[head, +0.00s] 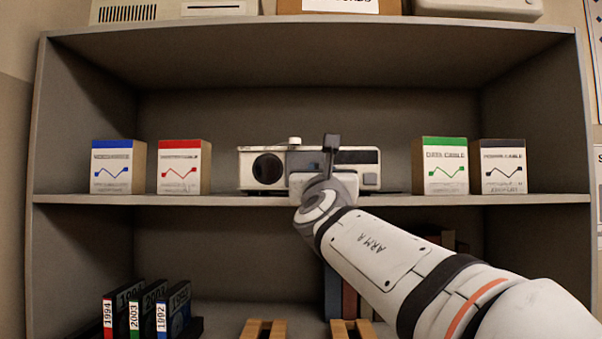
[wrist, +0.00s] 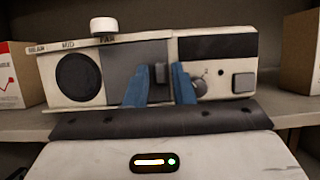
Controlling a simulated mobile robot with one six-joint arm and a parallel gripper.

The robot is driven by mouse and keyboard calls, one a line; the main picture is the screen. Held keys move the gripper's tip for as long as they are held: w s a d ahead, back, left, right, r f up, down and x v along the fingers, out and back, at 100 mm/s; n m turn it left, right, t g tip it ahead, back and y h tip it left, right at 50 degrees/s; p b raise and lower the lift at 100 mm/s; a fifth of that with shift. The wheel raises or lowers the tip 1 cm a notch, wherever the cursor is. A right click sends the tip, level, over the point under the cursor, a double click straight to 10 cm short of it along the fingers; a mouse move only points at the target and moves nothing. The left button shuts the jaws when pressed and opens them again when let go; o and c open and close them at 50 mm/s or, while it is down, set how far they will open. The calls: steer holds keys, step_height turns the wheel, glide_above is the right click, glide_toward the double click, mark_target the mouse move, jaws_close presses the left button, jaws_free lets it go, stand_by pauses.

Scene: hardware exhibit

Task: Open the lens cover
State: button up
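A white projector-like device (head: 262,155) stands on the middle shelf, and it fills the upper part of the wrist view (wrist: 216,72). Its front has a dark round disc (wrist: 78,78) at left and a grey panel (wrist: 120,62) beside it, which looks like the lens cover. A small dark handle (wrist: 160,73) stands out at the panel's right side. My gripper (wrist: 160,70) is open, with one blue finger on each side of the handle. I cannot tell whether the fingers touch it. In the head view my wrist hides the fingers and part of the device.
A white knob (wrist: 103,25) sits on the device's top, by NEAR, MID and FAR labels. A round dial (wrist: 199,86) is close to the right finger. Boxes with blue (head: 112,166), red (head: 180,167), green (head: 440,166) and black (head: 498,167) tops flank the device. The shelf board (head: 400,199) runs below.

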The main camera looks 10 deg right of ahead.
steer(key=shift+o, duration=1)
steer(key=shift+a, duration=0.1)
steer(key=b+v, duration=0.2)
steer(key=v, duration=0.5)
steer(key=shift+s+f, duration=0.15)
steer(key=shift+s, duration=0.2)
